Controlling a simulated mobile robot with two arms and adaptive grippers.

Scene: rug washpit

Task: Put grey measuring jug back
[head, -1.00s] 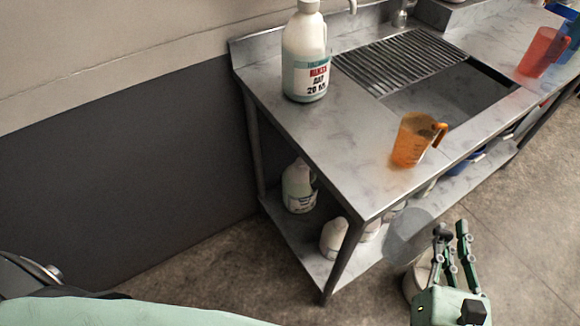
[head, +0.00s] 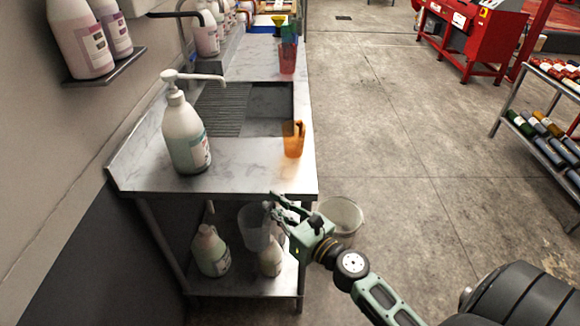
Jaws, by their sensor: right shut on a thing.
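My right gripper (head: 274,207) reaches in from the lower right, in front of the near end of the steel sink bench (head: 250,181). It is shut on the grey measuring jug (head: 254,232), a translucent grey vessel. The jug hangs at the gripper's left, below the bench top's front edge in the picture, with the lower shelf behind it. The fingers cover part of its right side. An orange measuring jug (head: 293,140) stands on the bench top near the right edge. A red jug (head: 287,58) stands farther back. My left gripper is not in view.
A white pump bottle (head: 185,133) stands on the bench's left, beside the sink basin (head: 266,102). Jugs of liquid (head: 211,252) sit on the lower shelf. A pale bucket (head: 341,214) stands on the floor right of the bench. Open floor (head: 410,150) lies farther right.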

